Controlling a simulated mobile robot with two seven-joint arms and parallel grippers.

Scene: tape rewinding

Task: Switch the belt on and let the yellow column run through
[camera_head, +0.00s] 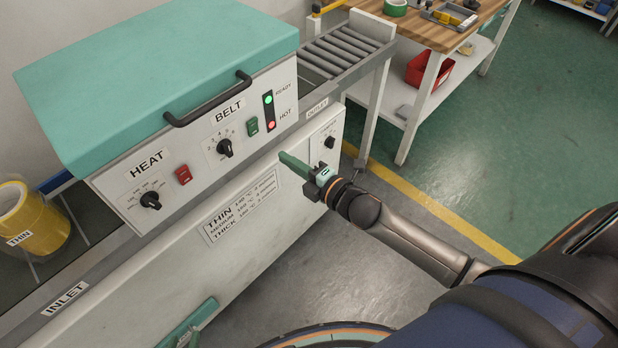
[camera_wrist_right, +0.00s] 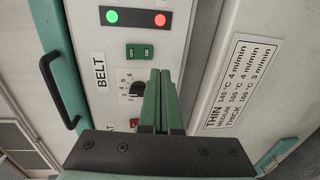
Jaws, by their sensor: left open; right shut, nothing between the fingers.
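The belt switch (camera_head: 252,127) is a green rocker on the machine's front panel, right of the belt dial (camera_head: 225,148). In the right wrist view the switch (camera_wrist_right: 139,51) carries ON and OFF marks; I cannot tell which side is pressed. The yellow column (camera_head: 32,222), labelled THIN, stands at the far left by the inlet. My right gripper (camera_head: 284,156) is shut and empty in front of the panel, below and right of the switch. Its fingers (camera_wrist_right: 160,75) partly overlap the dial in the wrist view. A green finger of my left gripper (camera_head: 192,324) shows at the bottom edge.
The heat switch (camera_head: 183,175) is red, beside the heat dial (camera_head: 150,200). The green READY lamp (camera_head: 268,99) and red HOT lamp (camera_head: 271,124) are lit. A black handle (camera_head: 208,100) juts from the hood. Outlet rollers (camera_head: 345,50) lead toward a wooden table (camera_head: 430,35).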

